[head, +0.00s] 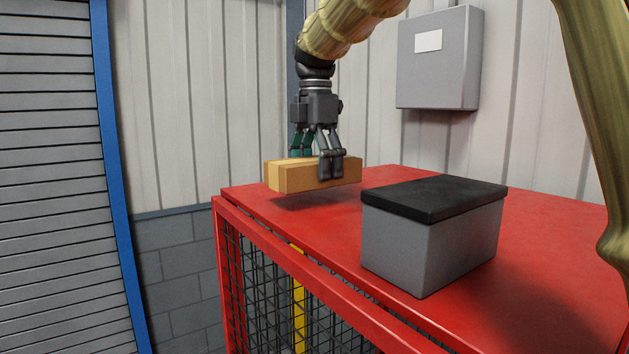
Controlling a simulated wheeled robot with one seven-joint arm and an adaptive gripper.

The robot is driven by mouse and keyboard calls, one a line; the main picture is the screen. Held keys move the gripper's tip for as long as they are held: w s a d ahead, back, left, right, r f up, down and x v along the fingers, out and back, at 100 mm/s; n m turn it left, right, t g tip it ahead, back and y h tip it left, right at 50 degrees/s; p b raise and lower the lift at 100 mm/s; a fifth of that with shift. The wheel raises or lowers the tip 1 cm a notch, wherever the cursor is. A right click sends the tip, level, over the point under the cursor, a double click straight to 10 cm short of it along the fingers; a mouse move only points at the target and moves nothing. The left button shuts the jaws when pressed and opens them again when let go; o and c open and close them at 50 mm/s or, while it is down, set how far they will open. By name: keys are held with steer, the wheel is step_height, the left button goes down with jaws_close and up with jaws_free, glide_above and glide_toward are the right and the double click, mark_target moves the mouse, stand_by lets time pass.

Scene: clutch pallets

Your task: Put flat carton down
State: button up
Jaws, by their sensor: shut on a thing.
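The flat carton (296,178) is a low tan cardboard box in the head view, left of the middle. My gripper (325,165) points down and is shut on the flat carton, one finger across its near side and the other partly hidden behind it. The carton hangs roughly level above the far left part of the red table top (330,225), with its shadow on the red surface below and a small gap between.
A grey box with a black lid (430,235) stands on the red top, to the right and nearer. Clear red surface lies left of it and behind it. A grey wall cabinet (440,75) hangs behind. Wire mesh (265,290) encloses the space under the top.

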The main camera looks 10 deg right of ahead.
mark_target(316, 183)
step_height(316, 183, down, 3)
steer(key=shift+d, duration=0.1)
steer(key=shift+w+f, duration=0.1)
steer(key=shift+f, duration=0.1)
steer(key=o, duration=1.1)
steer(key=shift+f, duration=0.15)
step_height(316, 183, up, 12)
steer(key=b, duration=0.4)
steer(key=shift+r, duration=0.2)
